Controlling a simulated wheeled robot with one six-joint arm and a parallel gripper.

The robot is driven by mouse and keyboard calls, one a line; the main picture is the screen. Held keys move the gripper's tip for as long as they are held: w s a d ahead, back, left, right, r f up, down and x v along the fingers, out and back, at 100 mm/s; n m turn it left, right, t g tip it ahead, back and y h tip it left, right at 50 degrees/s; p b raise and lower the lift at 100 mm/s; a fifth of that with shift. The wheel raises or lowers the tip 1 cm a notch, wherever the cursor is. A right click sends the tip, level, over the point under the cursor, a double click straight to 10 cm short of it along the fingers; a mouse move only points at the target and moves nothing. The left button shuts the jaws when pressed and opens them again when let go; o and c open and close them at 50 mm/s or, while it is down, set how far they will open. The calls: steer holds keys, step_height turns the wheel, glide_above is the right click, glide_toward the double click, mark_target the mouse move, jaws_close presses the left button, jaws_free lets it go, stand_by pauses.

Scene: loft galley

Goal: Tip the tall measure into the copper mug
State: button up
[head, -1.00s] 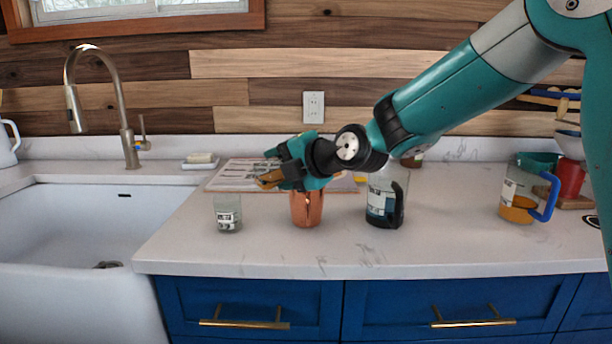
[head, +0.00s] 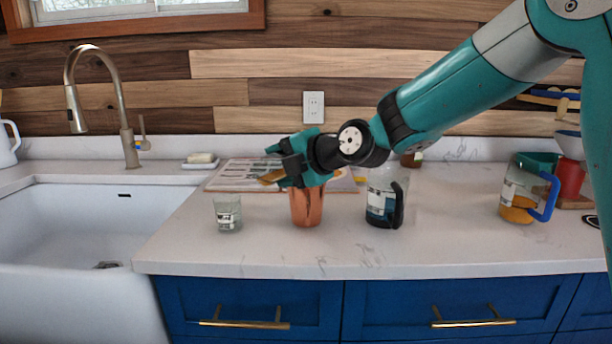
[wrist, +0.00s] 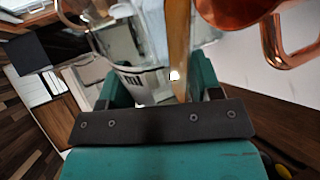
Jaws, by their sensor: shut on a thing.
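The copper mug (head: 307,208) stands upright on the counter; its rim and handle also show at the top right of the wrist view (wrist: 250,12). My gripper (head: 276,172) is just above and beside the mug, pointing left. It is shut on an amber handle (wrist: 178,45), which looks to belong to the tall measure, a clear vessel with a printed label (wrist: 135,80). In the head view only a bit of amber (head: 270,178) shows at my fingers; the clear body is hard to make out. Its contents and exact tilt cannot be told.
A small labelled glass (head: 228,214) stands left of the mug. A jug with dark liquid and a black handle (head: 382,205) stands close on the right, an orange-filled jug (head: 518,208) farther right. The sink (head: 80,240) is left.

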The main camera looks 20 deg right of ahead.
steer(key=shift+w+d+r+m, duration=0.15)
steer(key=shift+d+r+m, duration=0.05)
steer(key=shift+r+m, duration=0.3)
stand_by(0.9)
